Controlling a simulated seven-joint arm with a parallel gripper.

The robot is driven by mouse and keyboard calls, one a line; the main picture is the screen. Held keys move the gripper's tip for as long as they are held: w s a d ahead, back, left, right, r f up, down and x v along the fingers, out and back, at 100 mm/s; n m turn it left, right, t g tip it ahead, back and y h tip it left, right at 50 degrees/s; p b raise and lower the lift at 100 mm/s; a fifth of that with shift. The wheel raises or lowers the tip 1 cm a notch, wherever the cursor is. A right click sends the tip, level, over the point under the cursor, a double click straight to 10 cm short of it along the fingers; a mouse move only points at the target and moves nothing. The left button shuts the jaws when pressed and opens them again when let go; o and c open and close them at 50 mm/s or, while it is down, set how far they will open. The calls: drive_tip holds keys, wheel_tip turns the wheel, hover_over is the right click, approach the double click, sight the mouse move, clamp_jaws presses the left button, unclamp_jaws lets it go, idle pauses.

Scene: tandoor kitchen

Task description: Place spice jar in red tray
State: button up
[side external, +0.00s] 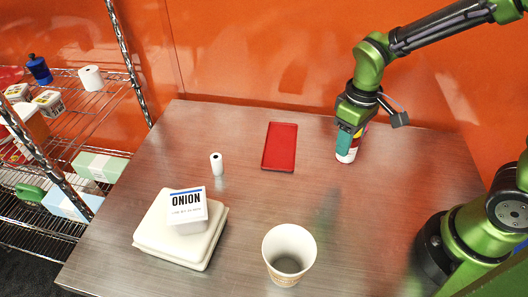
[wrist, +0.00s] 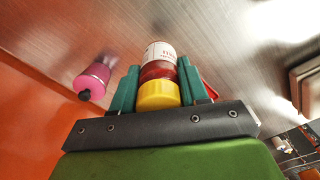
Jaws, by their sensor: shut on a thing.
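The spice jar (side external: 346,156) has a white body, a red band and a yellow lid. In the side view it is under my gripper (side external: 347,140), upright or nearly so, right of the red tray; I cannot tell if it touches the table. In the wrist view the jar (wrist: 159,72) sits between the two teal fingers of my gripper (wrist: 158,80), which are shut on it. The red tray (side external: 279,147) lies flat and empty near the back of the table. A red sliver beside the right finger in the wrist view may be the tray.
A pink bottle (wrist: 95,78) is left of the jar in the wrist view. A small white cylinder (side external: 217,164), an onion box (side external: 187,212) on a cream container (side external: 158,236), and a paper cup (side external: 288,252) stand on the metal table (side external: 245,205). A wire shelf (side external: 98,112) is at left.

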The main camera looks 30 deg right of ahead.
drive_tip(key=shift+w+a+f+m, duration=0.15)
drive_tip(key=shift+a+f, duration=0.1)
drive_tip(key=shift+a, duration=0.2)
drive_tip(key=shift+w+a+f+m, duration=0.15)
drive_tip(key=shift+a+f, duration=0.05)
drive_tip(key=shift+a, duration=0.25)
drive_tip(key=m, duration=0.2)
hover_over(280, 145)
wheel_tip(280, 145, down, 2)
drive_tip(key=shift+f, duration=1.55)
drive_tip(key=shift+f, duration=0.15)
drive_tip(key=o, duration=1.1)
drive_tip(key=shift+o, duration=0.2)
